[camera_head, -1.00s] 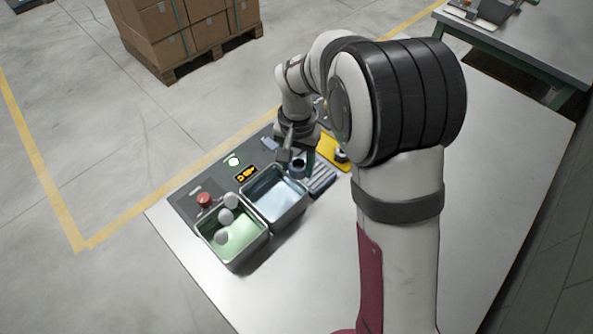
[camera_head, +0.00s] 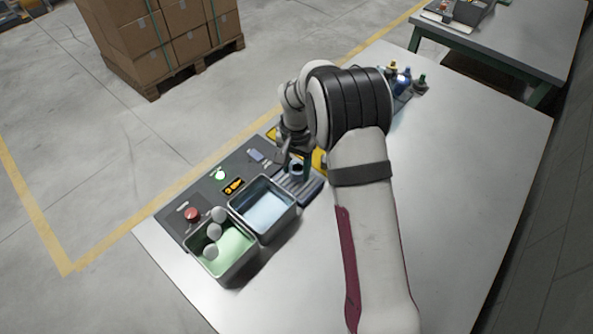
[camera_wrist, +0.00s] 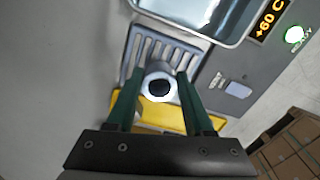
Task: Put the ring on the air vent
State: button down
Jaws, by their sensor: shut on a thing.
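My gripper (camera_wrist: 161,76) points down with its two green fingers shut on the ring (camera_wrist: 149,82). The ring is pale, with a dark round hole facing the wrist camera. In the wrist view it overlaps the lower end of the air vent (camera_wrist: 150,48), a grey slotted panel, close to a yellow area. In the head view the ring (camera_head: 296,164) shows at my gripper (camera_head: 292,158), by the far side of the vent (camera_head: 308,186). I cannot tell whether it is above the vent or touching it.
A metal bin with a pale blue inside (camera_head: 267,205) stands beside the vent. A green-lined bin (camera_head: 232,246) holds several white balls. The panel bears a red button (camera_head: 192,214) and a lit display (camera_head: 233,186). Bottles (camera_head: 402,80) stand farther back. The table's right side is clear.

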jog(key=shift+f, duration=0.75)
jog(key=shift+f, duration=0.1)
jog(key=shift+c, duration=1.4)
grip_release()
